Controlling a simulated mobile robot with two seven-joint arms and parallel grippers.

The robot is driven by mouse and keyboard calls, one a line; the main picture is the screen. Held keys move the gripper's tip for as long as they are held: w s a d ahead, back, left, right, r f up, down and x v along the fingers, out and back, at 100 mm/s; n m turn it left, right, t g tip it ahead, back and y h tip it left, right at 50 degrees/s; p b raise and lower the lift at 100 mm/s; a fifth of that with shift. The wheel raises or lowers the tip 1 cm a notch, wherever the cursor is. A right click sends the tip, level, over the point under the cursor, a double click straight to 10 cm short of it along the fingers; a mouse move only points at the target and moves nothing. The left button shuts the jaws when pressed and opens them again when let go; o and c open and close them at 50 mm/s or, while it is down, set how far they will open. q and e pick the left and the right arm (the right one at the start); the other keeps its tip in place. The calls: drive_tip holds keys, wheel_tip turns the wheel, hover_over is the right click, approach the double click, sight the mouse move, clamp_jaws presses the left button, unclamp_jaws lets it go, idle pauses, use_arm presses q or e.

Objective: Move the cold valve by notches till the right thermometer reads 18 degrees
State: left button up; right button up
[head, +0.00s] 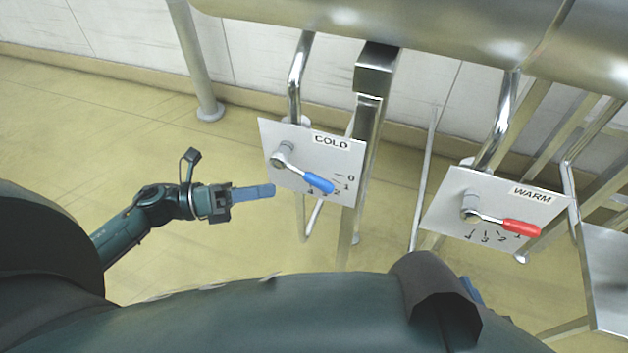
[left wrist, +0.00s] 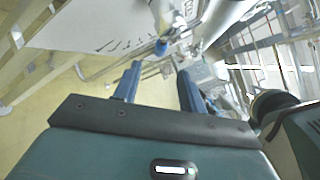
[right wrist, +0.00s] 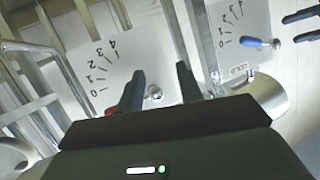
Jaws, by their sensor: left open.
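The cold valve's blue lever (head: 318,183) hangs on a white plate marked COLD (head: 290,140), pointing down-right near the 1 and 2 marks. It also shows in the left wrist view (left wrist: 162,46) and the right wrist view (right wrist: 260,43). My left gripper (head: 272,191) is left of the lever, apart from it; in the left wrist view its fingers (left wrist: 160,85) are open and empty, the lever end beyond the gap. My right gripper (right wrist: 158,85) is open with fingers apart, in front of the warm plate. No thermometer shows in any view.
The warm valve's red lever (head: 521,227) is on its own plate (head: 440,205) at the right; part shows behind a right finger (right wrist: 110,111). Thick metal pipes (head: 440,35) cross above. A steel post (head: 358,170) stands behind the cold plate. Floor left of that plate is clear.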

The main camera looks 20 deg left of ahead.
sight(320, 183)
use_arm(q)
drive_tip(key=p+x, duration=0.1)
drive_tip(key=x, duration=1)
drive_tip(key=shift+d+r, duration=0.1)
drive_tip(key=shift+c, duration=0.2)
clamp_jaws()
